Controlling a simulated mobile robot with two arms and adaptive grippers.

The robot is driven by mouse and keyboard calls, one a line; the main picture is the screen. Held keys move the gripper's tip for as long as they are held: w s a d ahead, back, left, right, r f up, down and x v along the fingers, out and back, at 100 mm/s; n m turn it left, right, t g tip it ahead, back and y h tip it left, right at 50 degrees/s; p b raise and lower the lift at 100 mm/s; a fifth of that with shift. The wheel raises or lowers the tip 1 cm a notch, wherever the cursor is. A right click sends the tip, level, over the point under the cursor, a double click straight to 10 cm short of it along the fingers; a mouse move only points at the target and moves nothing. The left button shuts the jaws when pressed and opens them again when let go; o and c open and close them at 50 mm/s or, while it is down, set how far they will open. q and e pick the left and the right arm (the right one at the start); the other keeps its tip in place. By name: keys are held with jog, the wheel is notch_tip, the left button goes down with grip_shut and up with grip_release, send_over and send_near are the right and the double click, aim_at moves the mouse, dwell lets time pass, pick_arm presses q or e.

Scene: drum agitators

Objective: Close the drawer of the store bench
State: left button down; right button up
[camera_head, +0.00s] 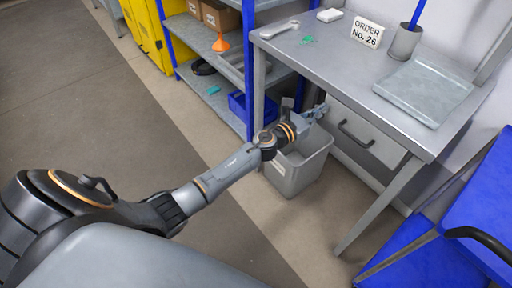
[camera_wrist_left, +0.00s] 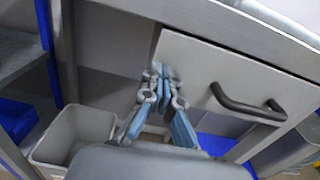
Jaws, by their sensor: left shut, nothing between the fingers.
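The store bench (camera_head: 350,70) has a grey metal top and a drawer (camera_head: 374,149) beneath it with a dark bar handle (camera_head: 357,134). In the left wrist view the drawer front (camera_wrist_left: 200,68) fills the upper right, with its handle (camera_wrist_left: 245,104) to the right of my fingers. My left gripper (camera_head: 322,110) reaches under the bench edge, by the left end of the drawer front. Its fingers (camera_wrist_left: 162,72) are shut and empty, their tips at the drawer front's left part. I cannot tell whether they touch it, nor how far out the drawer stands. My right gripper is not in view.
A grey bin (camera_head: 298,172) stands on the floor under my left forearm. Blue-framed shelves (camera_head: 215,98) stand left of the bench. A blue cart (camera_head: 470,200) is at the right. On the bench are a tray (camera_head: 420,92), a cup (camera_head: 404,42) and an order sign (camera_head: 367,32).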

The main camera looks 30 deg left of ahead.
pick_arm(q)
jog(key=v, duration=1.2)
jog(key=s+a+f+n+g+y+p, duration=0.1)
jog(key=s+a+f+n+g+y, duration=0.1)
jog(key=s+f+n, duration=0.65)
jog(key=s+a+f+n+g+y+p, duration=0.1)
jog(key=a+f+n+g+y, duration=0.15)
jog(key=f+n, duration=0.7)
jog(key=s+a+f+n+g+y+p, duration=0.1)
jog(key=s+a+f+n+g, duration=0.3)
jog(key=f, duration=1)
jog(key=s+d+f+n+g, duration=0.2)
jog(key=s+f+n, duration=0.3)
jog(key=s, duration=0.6)
jog(key=s+d+f+n+g+p, duration=0.1)
jog(key=s+f+n+g, duration=0.2)
jog(key=s, duration=0.9)
jog(key=s+d+f+n+g, duration=0.2)
jog(key=s+f+n, duration=0.5)
jog(key=s, duration=0.4)
jog(key=shift+s+d+n+y+p, duration=0.3)
jog(key=shift+s+d+y+p, duration=0.05)
jog(key=shift+p, duration=0.05)
